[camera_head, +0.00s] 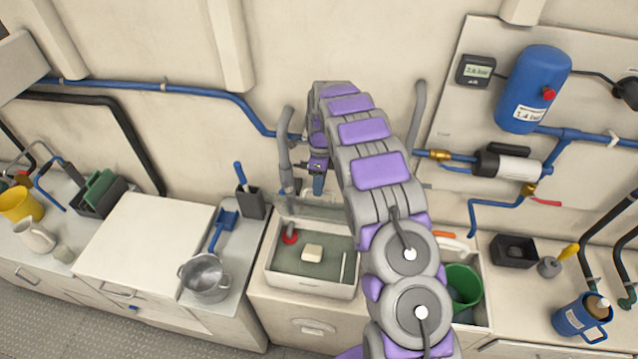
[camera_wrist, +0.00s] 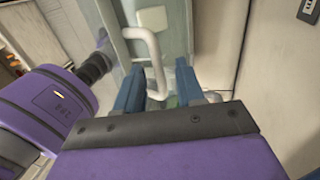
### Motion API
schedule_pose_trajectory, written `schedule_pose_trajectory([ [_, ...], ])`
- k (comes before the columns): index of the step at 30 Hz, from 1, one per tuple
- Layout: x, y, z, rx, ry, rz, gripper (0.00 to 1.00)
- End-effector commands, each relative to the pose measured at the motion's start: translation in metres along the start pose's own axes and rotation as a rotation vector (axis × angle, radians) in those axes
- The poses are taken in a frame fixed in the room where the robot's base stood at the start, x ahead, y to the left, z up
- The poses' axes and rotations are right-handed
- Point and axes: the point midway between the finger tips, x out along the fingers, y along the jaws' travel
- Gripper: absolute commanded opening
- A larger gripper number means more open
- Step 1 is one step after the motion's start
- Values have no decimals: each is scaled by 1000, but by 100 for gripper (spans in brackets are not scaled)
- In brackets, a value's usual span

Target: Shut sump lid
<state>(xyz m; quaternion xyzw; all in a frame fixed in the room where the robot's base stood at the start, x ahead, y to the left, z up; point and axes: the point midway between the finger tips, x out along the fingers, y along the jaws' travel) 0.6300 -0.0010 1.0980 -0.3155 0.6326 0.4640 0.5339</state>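The sump (camera_head: 312,290) is an open pale basin in the counter, with murky greenish contents, a red-capped fitting (camera_head: 290,237) and a small cream block (camera_head: 312,252). A pale grey-green panel (camera_head: 325,209), seemingly the raised lid, shows at its back edge, partly behind my arm. In the wrist view, a whitish bent handle (camera_wrist: 152,50) stands against a pale green panel (camera_wrist: 182,30). My gripper (camera_wrist: 160,68) is open, blue fingers either side of the handle's lower part; contact cannot be told. In the head view my gripper (camera_head: 318,182) is above the basin's back edge.
A steel pot (camera_head: 205,277) and blue scoop (camera_head: 223,228) are left of the sump. A green bucket (camera_head: 463,286) sits in a compartment at right. Grey curved rails (camera_head: 286,150) and blue pipes (camera_head: 200,91) line the wall close to my arm.

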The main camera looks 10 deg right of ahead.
Motion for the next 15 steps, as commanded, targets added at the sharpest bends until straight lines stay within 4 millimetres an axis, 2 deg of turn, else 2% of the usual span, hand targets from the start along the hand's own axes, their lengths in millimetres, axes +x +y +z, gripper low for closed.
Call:
schedule_pose_trajectory([
  [9, 2, 0, 0, 0, 0, 1, 38],
  [15, 2, 0, 0, 0, 1, 1, 19],
])
